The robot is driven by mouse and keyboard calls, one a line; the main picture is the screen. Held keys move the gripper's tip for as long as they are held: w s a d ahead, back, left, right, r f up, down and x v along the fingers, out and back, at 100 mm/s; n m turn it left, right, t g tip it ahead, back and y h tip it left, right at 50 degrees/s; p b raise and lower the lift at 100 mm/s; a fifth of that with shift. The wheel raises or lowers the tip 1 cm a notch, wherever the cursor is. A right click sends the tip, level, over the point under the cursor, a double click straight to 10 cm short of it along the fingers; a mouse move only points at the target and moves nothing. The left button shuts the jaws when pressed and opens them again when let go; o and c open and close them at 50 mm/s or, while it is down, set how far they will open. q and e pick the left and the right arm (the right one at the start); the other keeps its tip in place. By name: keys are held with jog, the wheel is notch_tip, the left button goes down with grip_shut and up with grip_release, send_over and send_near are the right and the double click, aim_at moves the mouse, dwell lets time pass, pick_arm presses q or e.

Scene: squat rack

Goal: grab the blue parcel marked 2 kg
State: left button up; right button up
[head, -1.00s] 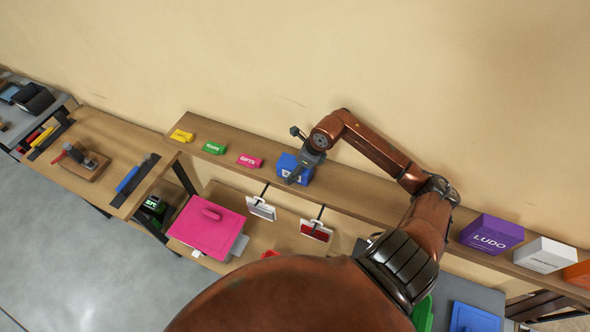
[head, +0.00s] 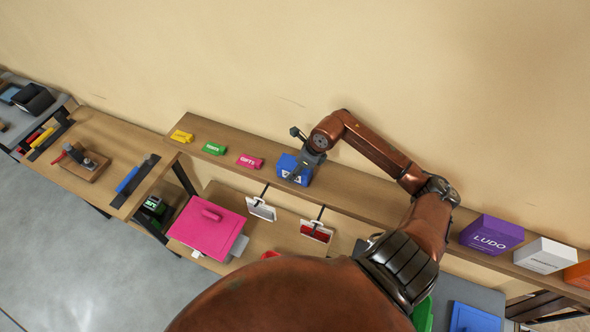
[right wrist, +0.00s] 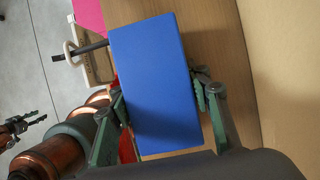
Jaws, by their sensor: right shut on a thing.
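The blue parcel (head: 287,166) sits on the long wooden shelf in the head view, with white marking on its front partly covered by my gripper. It fills the middle of the right wrist view (right wrist: 155,85) as a plain blue face; no 2 kg mark is readable. My right gripper (head: 302,168) is at the parcel, its fingers on opposite sides of it, shut on it. The fingers also show in the right wrist view (right wrist: 160,110). In that view, a gripper at the far left edge (right wrist: 18,126) appears to be my left one, small; its jaw state is unclear.
The wooden shelf (head: 345,192) also carries yellow (head: 181,136), green (head: 214,148) and pink (head: 250,161) blocks left of the parcel. Purple (head: 490,234) and white (head: 545,255) boxes stand to the right. Hanging signs (head: 261,209) are below the shelf edge. The wall is close behind.

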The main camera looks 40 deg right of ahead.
grip_shut()
jog(key=shift+w+r, duration=0.15)
jog(key=shift+r, duration=0.05)
